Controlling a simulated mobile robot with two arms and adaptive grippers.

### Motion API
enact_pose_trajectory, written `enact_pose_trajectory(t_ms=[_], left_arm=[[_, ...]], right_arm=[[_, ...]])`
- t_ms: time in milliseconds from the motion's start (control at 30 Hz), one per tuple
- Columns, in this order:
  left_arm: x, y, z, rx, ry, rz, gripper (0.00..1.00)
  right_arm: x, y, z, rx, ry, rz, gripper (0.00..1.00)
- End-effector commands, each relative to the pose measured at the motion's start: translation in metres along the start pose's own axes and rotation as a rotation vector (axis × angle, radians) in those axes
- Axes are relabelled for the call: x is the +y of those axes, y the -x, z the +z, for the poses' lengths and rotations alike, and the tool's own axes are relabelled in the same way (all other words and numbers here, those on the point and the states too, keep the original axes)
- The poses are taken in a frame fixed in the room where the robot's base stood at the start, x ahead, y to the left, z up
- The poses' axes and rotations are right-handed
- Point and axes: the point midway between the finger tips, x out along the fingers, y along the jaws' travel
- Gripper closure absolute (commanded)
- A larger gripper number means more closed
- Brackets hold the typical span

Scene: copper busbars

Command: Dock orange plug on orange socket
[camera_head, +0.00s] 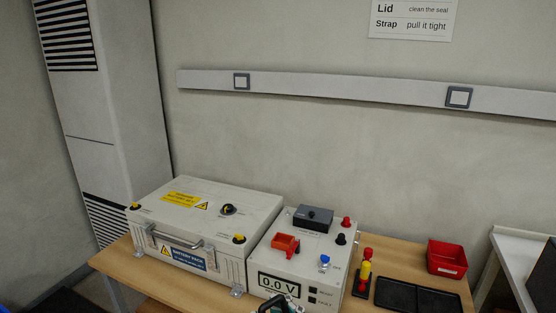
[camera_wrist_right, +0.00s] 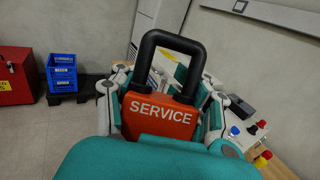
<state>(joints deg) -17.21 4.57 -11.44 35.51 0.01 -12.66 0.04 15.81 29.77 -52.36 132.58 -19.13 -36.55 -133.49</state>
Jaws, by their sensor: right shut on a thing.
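The orange plug (camera_wrist_right: 160,116), marked SERVICE and with a black loop handle, fills the middle of the right wrist view. My right gripper (camera_wrist_right: 162,100) is shut on it, with a finger on each side. In the head view only a dark and teal bit of the gripper and its load shows at the bottom edge, in front of the 0.0 V display. The orange socket (camera_head: 285,244) sits on top of the grey tester box (camera_head: 325,258), apart from the plug. I cannot make out the socket in the right wrist view. My left gripper is not in view.
The battery pack (camera_head: 205,225) stands left of the tester. A dark grey block (camera_head: 313,217), red and black terminals and a blue knob (camera_head: 325,261) surround the socket. Red-yellow posts (camera_head: 365,270), a black tray (camera_head: 415,295) and a red bin (camera_head: 447,257) lie right.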

Motion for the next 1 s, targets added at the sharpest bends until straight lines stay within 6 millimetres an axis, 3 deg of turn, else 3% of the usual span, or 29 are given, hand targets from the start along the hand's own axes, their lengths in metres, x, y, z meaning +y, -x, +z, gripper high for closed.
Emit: enact_pose_trajectory(t_ms=[200,400,500,667,1000], left_arm=[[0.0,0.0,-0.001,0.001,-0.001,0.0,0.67],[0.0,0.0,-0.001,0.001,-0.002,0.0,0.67],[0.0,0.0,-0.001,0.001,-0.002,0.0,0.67],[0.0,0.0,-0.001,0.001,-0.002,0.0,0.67],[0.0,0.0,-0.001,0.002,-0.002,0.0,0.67]], right_arm=[[-0.089,0.044,-0.017,0.011,-0.009,-0.341,1.0],[-0.145,0.094,-0.041,0.011,-0.004,-0.568,1.0],[-0.161,0.112,-0.048,0.008,-0.002,-0.636,1.0],[-0.167,0.133,-0.058,0.007,0.0,-0.686,1.0],[-0.128,0.181,-0.081,0.006,-0.001,-0.688,1.0]])
